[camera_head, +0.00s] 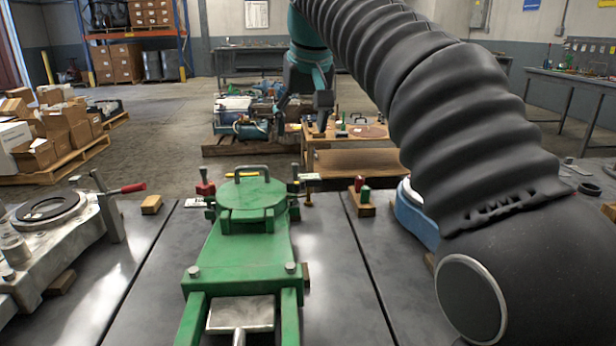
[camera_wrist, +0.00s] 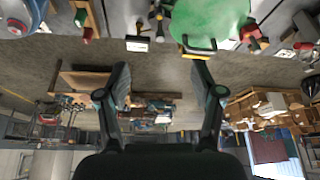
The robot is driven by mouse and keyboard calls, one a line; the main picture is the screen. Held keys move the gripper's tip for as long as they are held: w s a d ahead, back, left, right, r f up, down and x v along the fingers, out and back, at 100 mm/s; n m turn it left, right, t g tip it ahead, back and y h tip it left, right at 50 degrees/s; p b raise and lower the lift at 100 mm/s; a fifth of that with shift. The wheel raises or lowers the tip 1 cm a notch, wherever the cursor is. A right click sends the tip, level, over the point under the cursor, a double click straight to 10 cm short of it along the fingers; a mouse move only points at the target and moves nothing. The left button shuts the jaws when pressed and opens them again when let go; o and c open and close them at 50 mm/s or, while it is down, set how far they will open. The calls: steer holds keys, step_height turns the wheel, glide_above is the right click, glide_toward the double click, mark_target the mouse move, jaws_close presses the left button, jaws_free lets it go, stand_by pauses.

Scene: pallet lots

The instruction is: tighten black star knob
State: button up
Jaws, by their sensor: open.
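The green fixture (camera_head: 240,240) stands on the grey table, with a round lid and a handle on top. A small dark knob-like part (camera_head: 294,187) sits at the right of its lid, beside a white tag (camera_head: 308,176); its star shape is too small to make out. In the wrist view a dark part (camera_wrist: 155,15) shows beside the green lid, near a white tag (camera_wrist: 137,44). My gripper (camera_wrist: 161,75) is open and empty, its two fingers spread apart. It is beyond the fixture in the head view and touches nothing there that I can see.
A red-topped knob (camera_head: 205,187) stands left of the lid. A grey fixture (camera_head: 45,235) with a red-handled lever is at left, a blue one (camera_head: 412,212) at right. A wooden bench (camera_head: 355,161) stands behind.

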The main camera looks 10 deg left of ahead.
mark_target(295, 175)
steer(key=b+x, duration=0.1)
steer(key=x, duration=0.3)
steer(key=b+x, duration=0.2)
steer(key=x, duration=0.3)
steer(key=b+x, duration=0.1)
steer(key=x, duration=0.4)
steer(key=shift+s+d+f, duration=0.2)
steer(key=shift+s+f, duration=0.1)
steer(key=shift+s, duration=0.05)
steer(key=c, duration=1.2)
steer(key=shift+o, duration=0.2)
steer(key=shift+r, duration=0.1)
